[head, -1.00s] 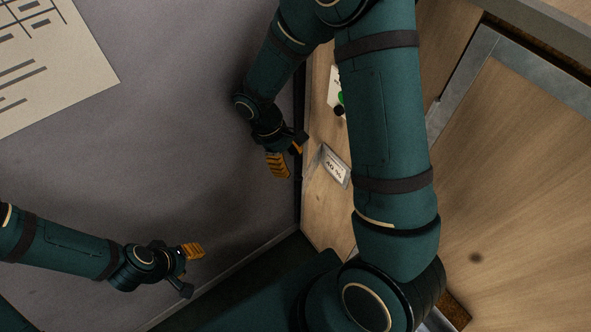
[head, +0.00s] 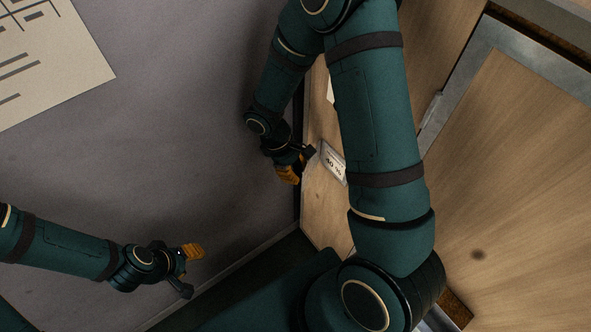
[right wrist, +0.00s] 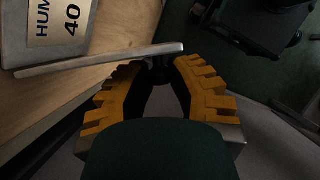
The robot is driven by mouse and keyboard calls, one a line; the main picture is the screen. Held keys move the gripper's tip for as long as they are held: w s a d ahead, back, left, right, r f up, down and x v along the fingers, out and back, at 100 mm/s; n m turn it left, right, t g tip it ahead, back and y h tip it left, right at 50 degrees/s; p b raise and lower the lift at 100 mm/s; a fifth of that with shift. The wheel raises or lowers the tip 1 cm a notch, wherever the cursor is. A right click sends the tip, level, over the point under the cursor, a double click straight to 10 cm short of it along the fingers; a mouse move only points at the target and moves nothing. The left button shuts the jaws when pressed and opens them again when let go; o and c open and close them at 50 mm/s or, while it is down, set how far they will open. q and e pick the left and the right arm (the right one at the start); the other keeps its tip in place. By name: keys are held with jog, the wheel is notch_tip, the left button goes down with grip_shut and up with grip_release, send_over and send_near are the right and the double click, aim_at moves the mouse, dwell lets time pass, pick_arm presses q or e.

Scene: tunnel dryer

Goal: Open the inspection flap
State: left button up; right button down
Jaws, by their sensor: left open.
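I cannot tell whether this edge belongs to the flap. My right gripper (head: 295,166) is beside the plate. In the right wrist view its orange fingers (right wrist: 158,80) stand apart, with nothing clearly clamped. My left gripper (head: 190,270) is open and empty, low at the left, away from the plate.
A wooden door (head: 520,190) with a metal frame fills the right side. A grey wall (head: 180,120) with a paper chart (head: 50,65) stands at the left. My right arm hides part of the wooden wall. Free room surrounds my left gripper.

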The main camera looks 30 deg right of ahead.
jog(key=w+m, duration=0.1)
jog(key=w+m+y, duration=0.1)
jog(key=shift+w+a+m, duration=0.1)
jog(key=shift+a+m, duration=0.1)
jog(key=shift+m, duration=0.1)
jog(key=c, duration=0.8)
grip_release()
notch_tip(320, 180, up, 10)
jog(key=shift+r, duration=0.1)
